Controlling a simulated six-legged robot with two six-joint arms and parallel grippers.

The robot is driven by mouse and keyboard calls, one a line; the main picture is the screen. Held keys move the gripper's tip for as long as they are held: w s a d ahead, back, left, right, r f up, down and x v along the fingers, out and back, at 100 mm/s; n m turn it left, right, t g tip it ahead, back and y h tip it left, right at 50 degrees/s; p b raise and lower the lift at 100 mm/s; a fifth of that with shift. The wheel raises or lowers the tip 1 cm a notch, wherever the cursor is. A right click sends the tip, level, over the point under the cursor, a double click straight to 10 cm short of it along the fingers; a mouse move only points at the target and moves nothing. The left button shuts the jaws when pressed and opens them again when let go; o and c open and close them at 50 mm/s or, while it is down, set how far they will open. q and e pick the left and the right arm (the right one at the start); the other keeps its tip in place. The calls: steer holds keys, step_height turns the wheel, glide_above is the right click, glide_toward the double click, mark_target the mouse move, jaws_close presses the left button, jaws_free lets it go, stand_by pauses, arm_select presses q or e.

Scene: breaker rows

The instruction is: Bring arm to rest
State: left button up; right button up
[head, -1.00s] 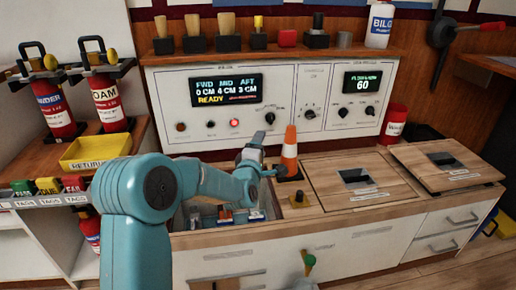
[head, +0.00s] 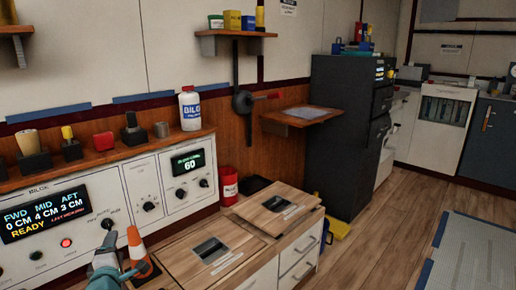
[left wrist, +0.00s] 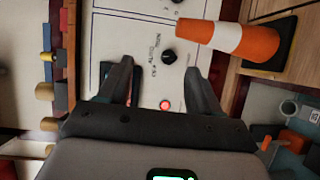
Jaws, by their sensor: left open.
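My left gripper (head: 107,238) shows at the lower left of the head view, in front of the white control panel (head: 150,185). In the left wrist view its two dark fingers (left wrist: 160,84) are spread apart with nothing between them. The panel face, with a black knob (left wrist: 169,56) and a lit red button (left wrist: 165,104), lies beyond the fingers. The orange and white cone (head: 138,252) stands just right of the gripper in the head view, apart from the fingers in the wrist view. Most of my left arm is outside the head view. My right gripper is not in view.
Wooden hatch lids (head: 277,209) cover the counter right of the cone. A red container (head: 229,185) stands behind them. A dark cabinet (head: 338,135) stands farther right. The wooden floor (head: 385,235) is open at right.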

arm_select(q)
steer(key=s+d+m+g+h+p, duration=0.3)
steer(key=s+d+h+p, duration=0.15)
steer(key=d+p, duration=0.6)
steer(key=s+d+m+g+h+p, duration=0.3)
steer(key=s+d+m+p, duration=0.15)
steer(key=d+p, duration=0.55)
steer(key=s+d+m+g+h+p, duration=0.1)
steer(key=s+d+m+g+p, duration=0.1)
steer(key=s, duration=0.6)
steer(key=s+d+f+m+g+h+p, duration=0.1)
steer(key=s+d+m+g+p, duration=0.1)
steer(key=s+d+m+g, duration=0.2)
steer(key=s+d+f+m+g+h+p, duration=0.1)
steer(key=s+d+m+g+p, duration=0.2)
steer(key=s+m, duration=0.4)
steer(key=s, duration=0.5)
steer(key=shift+s+d, duration=0.35)
steer(key=shift+s, duration=0.05)
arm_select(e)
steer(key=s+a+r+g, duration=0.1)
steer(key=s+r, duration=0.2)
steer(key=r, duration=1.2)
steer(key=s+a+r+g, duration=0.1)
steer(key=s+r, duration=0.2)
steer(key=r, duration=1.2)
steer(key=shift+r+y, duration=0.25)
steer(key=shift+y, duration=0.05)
arm_select(q)
steer(key=shift+w, duration=0.1)
